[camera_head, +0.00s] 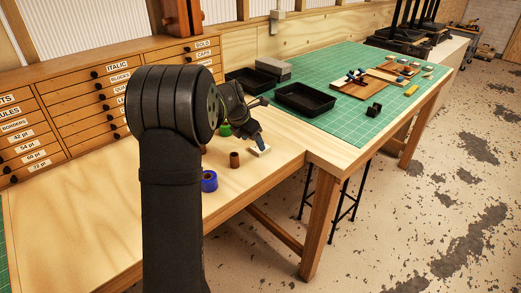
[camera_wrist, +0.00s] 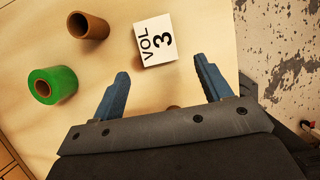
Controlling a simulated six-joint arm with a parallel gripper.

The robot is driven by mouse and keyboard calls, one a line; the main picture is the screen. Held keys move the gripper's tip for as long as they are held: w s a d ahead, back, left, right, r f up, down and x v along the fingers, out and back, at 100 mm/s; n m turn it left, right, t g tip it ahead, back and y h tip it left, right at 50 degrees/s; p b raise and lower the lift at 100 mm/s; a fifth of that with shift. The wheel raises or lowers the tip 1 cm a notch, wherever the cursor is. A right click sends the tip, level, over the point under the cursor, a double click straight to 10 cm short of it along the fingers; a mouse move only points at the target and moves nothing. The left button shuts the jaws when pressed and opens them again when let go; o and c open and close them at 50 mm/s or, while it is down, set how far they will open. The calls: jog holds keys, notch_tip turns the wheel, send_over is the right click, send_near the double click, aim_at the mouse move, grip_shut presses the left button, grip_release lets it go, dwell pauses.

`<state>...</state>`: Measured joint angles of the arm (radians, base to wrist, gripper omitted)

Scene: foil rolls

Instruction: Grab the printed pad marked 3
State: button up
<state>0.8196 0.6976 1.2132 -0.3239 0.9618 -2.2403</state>
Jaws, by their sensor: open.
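The printed pad marked 3 (camera_wrist: 155,40) is a small white block with "VOL 3" in black on top, lying on the wooden bench. In the wrist view it is upper middle, just beyond the fingertips and between their lines. My gripper (camera_wrist: 164,78) is open and empty, with two blue fingers apart. In the head view the pad (camera_head: 260,150) is a small white patch by the bench's front edge, partly hidden by my gripper (camera_head: 259,142).
A green roll (camera_wrist: 62,82) and a brown tube (camera_wrist: 97,27) stand left of the pad. A blue roll (camera_head: 209,181) is nearer. Black trays (camera_head: 322,109) sit on the green mat (camera_head: 345,65) beyond. The bench edge drops to the floor on the right.

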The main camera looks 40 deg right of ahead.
aim_at(257, 149)
jog(key=x, duration=0.4)
jog(key=shift+d+f, duration=0.15)
jog(key=shift+f, duration=0.05)
jog(key=c, duration=1.1)
jog(key=shift+o, duration=0.2)
jog(key=shift+r, duration=0.1)
